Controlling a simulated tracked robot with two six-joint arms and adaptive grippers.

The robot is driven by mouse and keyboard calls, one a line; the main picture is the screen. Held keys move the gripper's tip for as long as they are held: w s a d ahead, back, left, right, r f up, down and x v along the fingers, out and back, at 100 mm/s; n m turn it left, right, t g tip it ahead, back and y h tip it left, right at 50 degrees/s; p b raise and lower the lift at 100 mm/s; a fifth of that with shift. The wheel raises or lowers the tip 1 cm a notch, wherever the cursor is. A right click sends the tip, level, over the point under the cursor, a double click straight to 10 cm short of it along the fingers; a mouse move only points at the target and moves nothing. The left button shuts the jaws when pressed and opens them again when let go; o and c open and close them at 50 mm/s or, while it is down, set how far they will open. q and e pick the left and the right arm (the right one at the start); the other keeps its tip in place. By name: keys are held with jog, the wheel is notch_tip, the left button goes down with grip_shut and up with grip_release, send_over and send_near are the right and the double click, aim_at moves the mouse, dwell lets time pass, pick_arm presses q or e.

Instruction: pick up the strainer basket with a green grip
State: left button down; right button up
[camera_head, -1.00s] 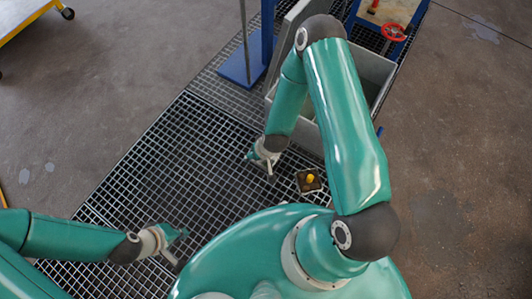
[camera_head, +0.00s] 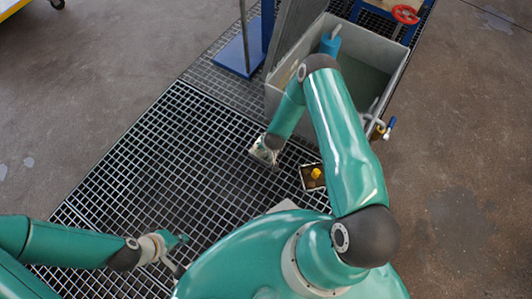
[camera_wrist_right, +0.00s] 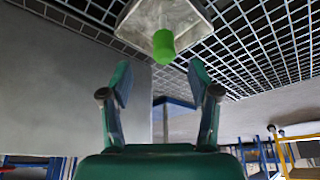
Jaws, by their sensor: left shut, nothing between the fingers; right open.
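The strainer basket (camera_wrist_right: 140,18) with its green grip (camera_wrist_right: 163,46) shows at the top of the right wrist view, over the grating. My right gripper (camera_wrist_right: 160,85) is open. The green grip is ahead of its fingers, near the gap between them, and nothing is held. In the head view my right gripper (camera_head: 264,156) is above the grating and I cannot make out the green grip there. My left gripper (camera_head: 178,252) is shut and empty over the grating at lower left. A square holder with a yellow grip (camera_head: 316,174) stands right of my right gripper.
A grey tank (camera_head: 391,88) with a blue cylinder (camera_head: 331,40) inside stands behind my right arm. A red handwheel (camera_head: 405,14) is at the top right. A blue post base (camera_head: 237,56) stands left of the tank. The grating (camera_head: 165,160) at left is clear.

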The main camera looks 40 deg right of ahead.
jog(key=shift+x, duration=1.25)
jog(key=b+x, duration=0.1)
jog(key=x, duration=0.1)
jog(key=b+x, duration=0.2)
jog(key=x, duration=0.1)
jog(key=shift+w+a+r, duration=0.1)
jog(key=shift+w+a, duration=0.05)
jog(key=shift+w, duration=0.2)
grip_shut()
jog(key=shift+r, duration=0.1)
